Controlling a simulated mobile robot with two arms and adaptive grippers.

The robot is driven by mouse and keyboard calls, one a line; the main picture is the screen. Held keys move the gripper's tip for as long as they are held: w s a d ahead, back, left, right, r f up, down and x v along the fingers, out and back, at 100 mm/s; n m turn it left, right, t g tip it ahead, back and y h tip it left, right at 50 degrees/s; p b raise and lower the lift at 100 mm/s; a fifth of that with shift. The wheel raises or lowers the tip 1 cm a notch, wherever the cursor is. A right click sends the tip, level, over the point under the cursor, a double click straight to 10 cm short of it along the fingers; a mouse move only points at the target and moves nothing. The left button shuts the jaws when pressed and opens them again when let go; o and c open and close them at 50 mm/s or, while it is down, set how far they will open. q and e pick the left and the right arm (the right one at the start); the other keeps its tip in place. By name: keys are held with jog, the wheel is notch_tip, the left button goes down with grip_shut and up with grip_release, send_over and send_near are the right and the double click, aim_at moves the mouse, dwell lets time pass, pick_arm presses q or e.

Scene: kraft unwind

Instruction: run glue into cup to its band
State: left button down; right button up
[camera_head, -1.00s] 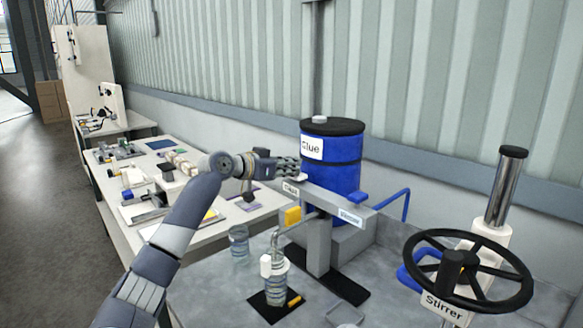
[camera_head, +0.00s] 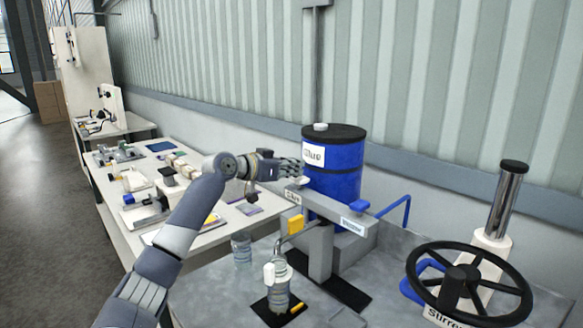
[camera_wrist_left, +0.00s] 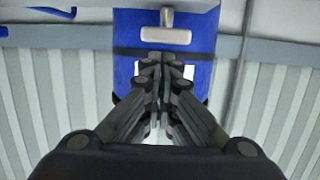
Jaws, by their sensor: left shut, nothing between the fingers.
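The blue glue drum (camera_head: 334,176) has a black lid and a white "Glue" label. It stands behind a grey dispensing stand (camera_head: 320,248). My left gripper (camera_head: 298,167) is shut and empty, in front of the drum and just above a white tap lever (camera_head: 301,181). In the left wrist view its fingers (camera_wrist_left: 165,65) are together, and the lever's white bar (camera_wrist_left: 166,36) shows apart from them, against the drum. A clear ribbed cup (camera_head: 279,296) stands upright on a black pad below the bent spout (camera_head: 284,241). I cannot tell its glue level or its band. My right gripper is out of view.
A second clear cup (camera_head: 241,249) stands left of the stand. The black "Stirrer" handwheel (camera_head: 468,282) fills the right front. A white table (camera_head: 122,240) with several items is at left.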

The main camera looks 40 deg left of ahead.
pick_arm(q)
jog(key=shift+r+p, duration=0.4)
jog(key=shift+r, duration=0.5)
jog(key=b+v, duration=0.5)
jog(key=v, duration=0.5)
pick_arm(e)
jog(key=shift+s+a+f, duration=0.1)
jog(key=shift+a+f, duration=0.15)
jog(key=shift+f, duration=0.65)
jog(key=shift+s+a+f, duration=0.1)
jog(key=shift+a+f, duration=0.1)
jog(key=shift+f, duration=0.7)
pick_arm(q)
jog(key=shift+s, duration=0.1)
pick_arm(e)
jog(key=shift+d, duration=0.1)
